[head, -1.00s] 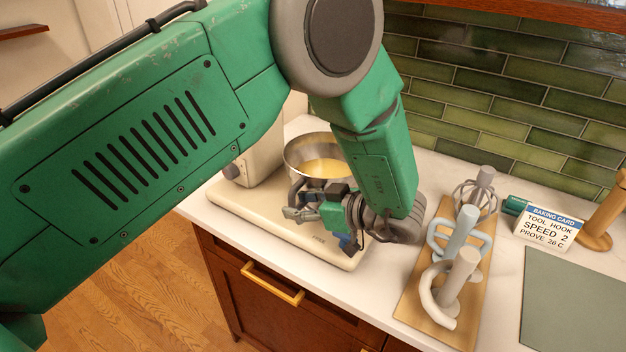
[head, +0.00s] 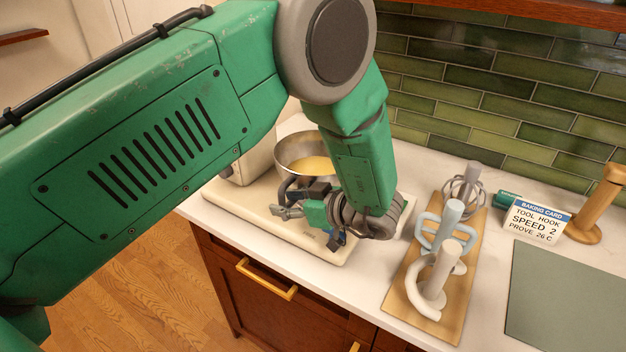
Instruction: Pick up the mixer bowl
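The mixer bowl (head: 288,150) is a shiny metal bowl with a yellow mixture inside. It sits upright over the base of the cream stand mixer (head: 225,195), and my arm hides its right side. My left gripper (head: 283,208) is low in front of the bowl, over the front of the mixer base. A dark curved part shows between the gripper and the bowl's front, and I cannot tell if it is the bowl's handle or a finger. The fingers overlap in this view, so their opening and any contact are unclear. My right gripper is not in view.
A wooden board (head: 398,292) to the right holds a whisk (head: 468,185), a pale blue beater (head: 450,225) and a cream dough hook (head: 432,285). A baking card (head: 536,220), a wooden stand (head: 598,205) and a green mat (head: 565,300) lie further right. The counter has a front edge.

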